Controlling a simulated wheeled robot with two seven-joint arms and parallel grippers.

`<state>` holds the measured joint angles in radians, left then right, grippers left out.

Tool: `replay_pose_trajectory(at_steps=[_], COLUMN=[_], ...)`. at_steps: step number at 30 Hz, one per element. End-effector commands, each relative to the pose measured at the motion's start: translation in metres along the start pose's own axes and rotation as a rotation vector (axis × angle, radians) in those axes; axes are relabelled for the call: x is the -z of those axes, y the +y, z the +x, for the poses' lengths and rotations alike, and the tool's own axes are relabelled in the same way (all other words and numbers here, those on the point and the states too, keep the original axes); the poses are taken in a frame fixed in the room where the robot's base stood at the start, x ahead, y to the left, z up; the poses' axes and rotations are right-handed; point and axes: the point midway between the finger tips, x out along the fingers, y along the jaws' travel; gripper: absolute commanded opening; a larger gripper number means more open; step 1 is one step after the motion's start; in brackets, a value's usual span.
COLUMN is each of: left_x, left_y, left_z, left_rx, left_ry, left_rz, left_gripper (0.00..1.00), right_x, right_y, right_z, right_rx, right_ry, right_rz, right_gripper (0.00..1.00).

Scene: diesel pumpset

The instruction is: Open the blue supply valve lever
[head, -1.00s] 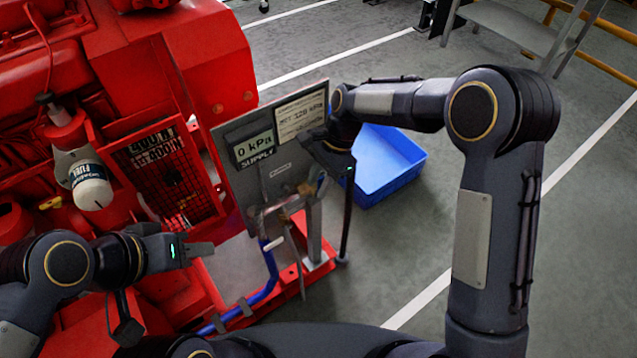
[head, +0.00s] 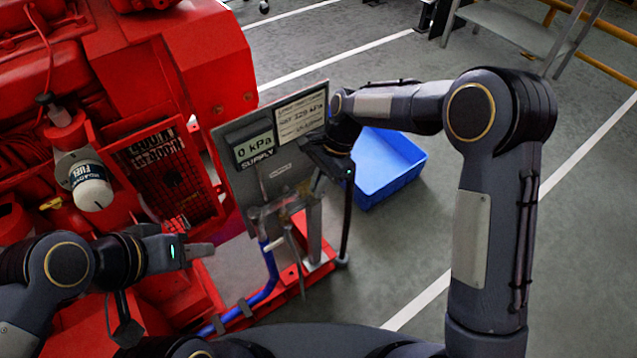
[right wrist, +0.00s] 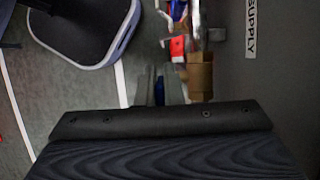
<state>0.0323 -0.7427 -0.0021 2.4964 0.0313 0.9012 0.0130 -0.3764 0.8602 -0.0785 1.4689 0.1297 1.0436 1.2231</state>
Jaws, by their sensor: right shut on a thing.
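The grey panel (head: 250,190) carries a SUPPLY display (head: 256,146) that reads 0 kPa. Below it is a brass-coloured valve body (right wrist: 200,76), with a blue pipe (head: 270,272) running down from the valve area in the head view. My right gripper (head: 317,180) is in front of the panel's lower right. In the right wrist view its fingers (right wrist: 160,88) are shut on the blue lever (right wrist: 159,92), of which only a small blue part shows between them. In the head view the lever is hidden. My left gripper (head: 203,250) hangs left of the panel, apart from it; its finger gap is not clear.
The red pumpset (head: 150,60) fills the left side. A white fuel filter (head: 91,187) stands out from it. A blue crate (head: 385,172) lies on the floor behind my right arm. Floor on the right is open.

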Motion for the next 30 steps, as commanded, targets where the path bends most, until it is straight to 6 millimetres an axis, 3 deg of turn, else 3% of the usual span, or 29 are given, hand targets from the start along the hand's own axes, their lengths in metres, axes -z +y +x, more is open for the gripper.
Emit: replay_pose_trajectory(at_steps=[16, 30], left_x=[0.007, 0.007], left_y=[0.007, 0.006], left_z=[-0.014, -0.013], left_rx=[0.0, 0.0], left_ry=[0.0, 0.0], left_rz=[0.0, 0.0], left_gripper=[0.36, 0.36], right_x=[0.024, 0.043], right_y=[-0.001, 0.0], right_z=[-0.008, -0.008], right_rx=[0.003, 0.002], right_ry=[-0.303, -0.568], right_rz=[0.006, 0.002], right_gripper=[0.0, 0.0])
